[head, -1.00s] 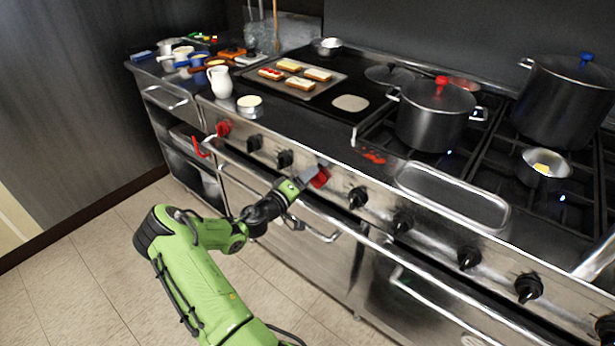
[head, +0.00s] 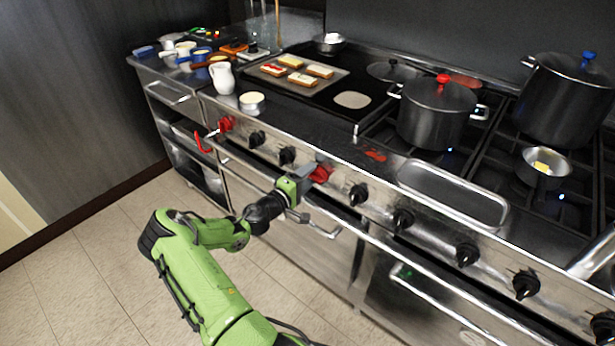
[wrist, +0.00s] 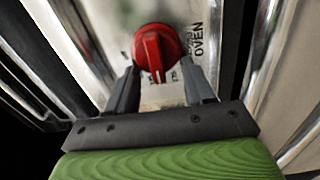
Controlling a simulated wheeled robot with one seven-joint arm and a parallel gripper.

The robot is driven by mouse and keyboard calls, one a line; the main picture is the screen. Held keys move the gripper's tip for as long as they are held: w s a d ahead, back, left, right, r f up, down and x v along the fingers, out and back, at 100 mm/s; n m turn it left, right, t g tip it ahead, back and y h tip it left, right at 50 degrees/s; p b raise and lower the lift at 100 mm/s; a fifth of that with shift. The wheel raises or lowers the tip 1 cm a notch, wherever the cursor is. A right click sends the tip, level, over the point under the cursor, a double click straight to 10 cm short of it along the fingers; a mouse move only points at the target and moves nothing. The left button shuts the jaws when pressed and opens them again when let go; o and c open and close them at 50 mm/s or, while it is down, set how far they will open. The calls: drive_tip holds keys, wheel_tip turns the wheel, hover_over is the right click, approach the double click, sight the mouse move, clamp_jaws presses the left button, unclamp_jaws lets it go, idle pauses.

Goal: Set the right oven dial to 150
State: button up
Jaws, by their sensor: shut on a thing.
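The right oven dial (head: 320,174) is a red knob on the range's steel front panel. In the wrist view the dial (wrist: 157,48) has a raised ridge running nearly straight up and down. The word OVEN and small marks are printed beside it; I cannot read the numbers or tell the setting. My gripper (head: 308,176) is at the dial, shut on it, with one grey finger at each side of its lower part in the wrist view (wrist: 160,76). The left red dial (head: 225,125) is farther left on the panel.
Several black knobs (head: 358,194) line the panel on both sides of the right oven dial. A steel rail (head: 345,222) and oven handles run below it. Pots (head: 436,118), a griddle and a white jug (head: 222,78) stand on top. The floor is clear.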

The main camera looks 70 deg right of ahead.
drive_tip(key=o, duration=1)
drive_tip(key=p+v, duration=0.2)
drive_tip(key=v, duration=1.3)
drive_tip(key=shift+w+a, duration=0.25)
drive_tip(key=shift+a, duration=0.1)
